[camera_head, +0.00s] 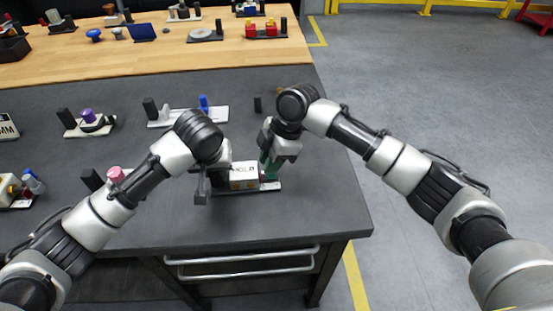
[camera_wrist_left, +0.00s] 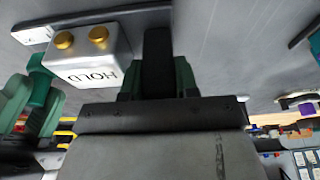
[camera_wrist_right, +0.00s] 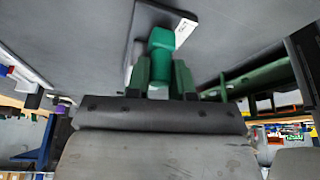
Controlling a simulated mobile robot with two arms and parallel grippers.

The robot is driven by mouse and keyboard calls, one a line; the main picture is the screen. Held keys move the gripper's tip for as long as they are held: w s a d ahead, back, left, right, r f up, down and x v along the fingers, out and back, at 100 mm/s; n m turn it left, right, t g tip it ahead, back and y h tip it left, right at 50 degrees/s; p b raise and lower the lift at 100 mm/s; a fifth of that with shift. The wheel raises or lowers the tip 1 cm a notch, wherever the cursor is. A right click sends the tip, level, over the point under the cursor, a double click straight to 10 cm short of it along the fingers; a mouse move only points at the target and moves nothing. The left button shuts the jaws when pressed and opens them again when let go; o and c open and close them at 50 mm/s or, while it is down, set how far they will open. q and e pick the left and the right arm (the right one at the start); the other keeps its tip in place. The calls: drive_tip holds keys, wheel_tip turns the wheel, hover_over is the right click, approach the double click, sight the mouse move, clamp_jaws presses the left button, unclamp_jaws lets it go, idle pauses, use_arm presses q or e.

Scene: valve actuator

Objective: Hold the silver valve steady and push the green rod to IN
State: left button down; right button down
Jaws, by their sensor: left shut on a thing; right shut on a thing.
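The silver valve, a pale block (camera_head: 244,172) marked HOLD, stands on a narrow base near the table's front edge. In the left wrist view the block (camera_wrist_left: 88,55) has two gold knobs. My left gripper (camera_head: 204,190) is at the block's left; in its wrist view, its fingers (camera_wrist_left: 156,75) close on a black post (camera_wrist_left: 157,50) beside the block. The green rod (camera_head: 269,166) is at the block's right end. My right gripper (camera_head: 277,152) is shut on it; the green end (camera_wrist_right: 161,50) sits between its fingers (camera_wrist_right: 161,78). The rod's inner part is hidden.
Other fixtures stand on the grey table: one with a blue peg (camera_head: 188,113), one with a purple knob (camera_head: 88,120) and a pink knob (camera_head: 116,174) nearer. A wooden table (camera_head: 150,45) lies behind. The grey top right of the block is clear.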

use_arm(q)
drive_tip(key=shift+s+d+f, duration=0.15)
drive_tip(key=shift+s+f, duration=0.05)
drive_tip(key=shift+f, duration=0.1)
use_arm(e)
drive_tip(key=shift+a, duration=0.2)
drive_tip(key=c, duration=1)
unclamp_jaws()
drive_tip(key=shift+d+r, duration=0.1)
drive_tip(key=v, duration=1.2)
drive_tip(key=shift+s, duration=0.1)
use_arm(q)
drive_tip(key=c, duration=1.3)
unclamp_jaws()
drive_tip(key=o, duration=0.5)
drive_tip(key=shift+w, duration=0.25)
drive_tip(key=shift+r, duration=0.1)
